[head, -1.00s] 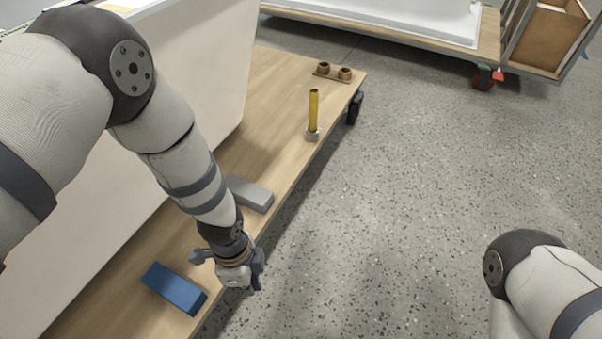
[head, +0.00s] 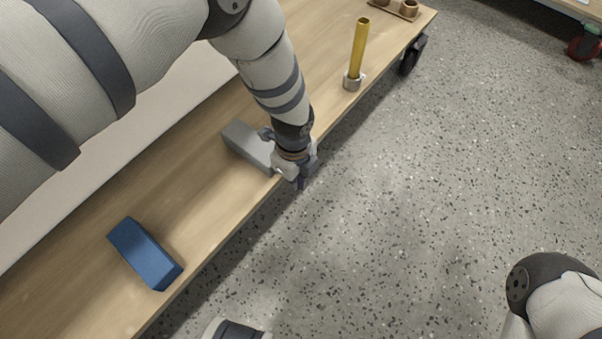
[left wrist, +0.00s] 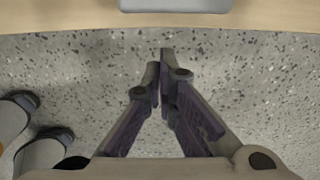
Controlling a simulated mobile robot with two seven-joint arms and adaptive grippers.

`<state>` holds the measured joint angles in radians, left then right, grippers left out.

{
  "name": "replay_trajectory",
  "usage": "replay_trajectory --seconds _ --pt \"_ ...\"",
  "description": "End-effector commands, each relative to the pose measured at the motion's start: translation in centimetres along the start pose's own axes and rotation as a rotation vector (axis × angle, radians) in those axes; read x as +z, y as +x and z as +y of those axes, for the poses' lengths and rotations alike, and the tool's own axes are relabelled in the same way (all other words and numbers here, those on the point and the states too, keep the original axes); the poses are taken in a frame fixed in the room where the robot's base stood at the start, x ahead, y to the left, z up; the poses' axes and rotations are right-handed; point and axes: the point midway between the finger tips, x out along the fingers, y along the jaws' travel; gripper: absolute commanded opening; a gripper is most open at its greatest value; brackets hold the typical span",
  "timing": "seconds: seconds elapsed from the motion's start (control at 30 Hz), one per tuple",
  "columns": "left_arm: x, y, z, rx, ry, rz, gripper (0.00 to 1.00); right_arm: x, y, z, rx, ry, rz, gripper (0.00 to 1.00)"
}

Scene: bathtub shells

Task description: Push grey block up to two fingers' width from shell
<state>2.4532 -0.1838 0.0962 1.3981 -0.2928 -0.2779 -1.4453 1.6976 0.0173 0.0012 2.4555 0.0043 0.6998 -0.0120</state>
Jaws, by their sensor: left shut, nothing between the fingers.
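The grey block (head: 246,144) lies flat on the wooden cart deck (head: 190,180), beside the white bathtub shell (head: 140,130). A strip of deck shows between the block and the shell; my arm covers part of the shell. My left gripper (head: 302,184) is shut and empty at the deck's outer edge, close to the block's outer end; I cannot tell if it touches. In the left wrist view the gripper (left wrist: 160,60) has its fingertips together over the floor, and the block (left wrist: 175,4) shows at the top edge, apart from the fingertips. My right gripper is out of view.
A blue block (head: 145,254) lies on the deck at lower left. A yellow rod (head: 359,45) stands in a metal collar (head: 353,82) near the deck edge, with brown fittings (head: 402,8) beyond.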

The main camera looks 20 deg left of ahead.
Motion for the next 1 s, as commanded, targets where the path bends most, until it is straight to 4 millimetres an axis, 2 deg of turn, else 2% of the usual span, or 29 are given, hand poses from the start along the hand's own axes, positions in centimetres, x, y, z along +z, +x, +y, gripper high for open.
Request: replay_trajectory --seconds 0.1,0.2,0.63,0.73,1.0 --pt "1.7 -0.1 -0.1 -0.002 -0.002 0.0 0.0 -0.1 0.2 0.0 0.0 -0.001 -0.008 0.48" --pt "2.4 -0.2 -0.1 -0.002 -0.002 0.0 0.0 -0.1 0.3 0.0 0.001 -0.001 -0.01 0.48" --pt "3.1 -0.3 -0.1 -0.003 -0.002 0.0 0.0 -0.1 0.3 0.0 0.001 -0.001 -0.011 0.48" --pt "5.0 -0.2 -0.1 -0.004 -0.008 0.0 0.0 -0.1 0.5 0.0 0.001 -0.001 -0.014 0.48" --pt "12.0 0.0 -0.1 -0.002 -0.007 0.001 0.0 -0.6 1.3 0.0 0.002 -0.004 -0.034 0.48"
